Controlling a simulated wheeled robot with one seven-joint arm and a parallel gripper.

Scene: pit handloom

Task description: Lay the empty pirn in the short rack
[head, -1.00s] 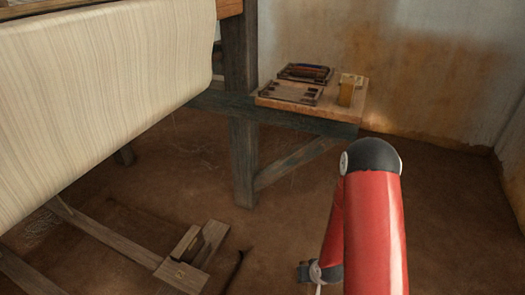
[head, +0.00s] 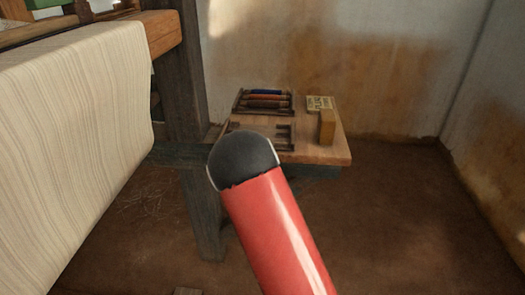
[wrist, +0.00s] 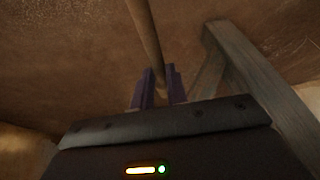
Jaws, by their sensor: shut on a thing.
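In the wrist view my gripper (wrist: 160,90), with purple fingers, is shut on the pirn (wrist: 147,35), a slim brown rod that runs up out of the picture from between the fingertips. In the head view the gripper and pirn are not seen. Two dark racks lie on a wooden shelf board (head: 310,153). The back rack (head: 236,106) holds several pirns, blue and reddish brown. The front rack (head: 284,137) shows bare notches, and its left part is hidden behind my arm. I cannot tell for certain which is the short rack.
A yellowish lettered card (head: 320,103) and an upright wooden block (head: 327,128) stand at the board's right. The loom post (head: 198,200) and pale cloth roll (head: 75,110) are at left. Floor to the right is clear.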

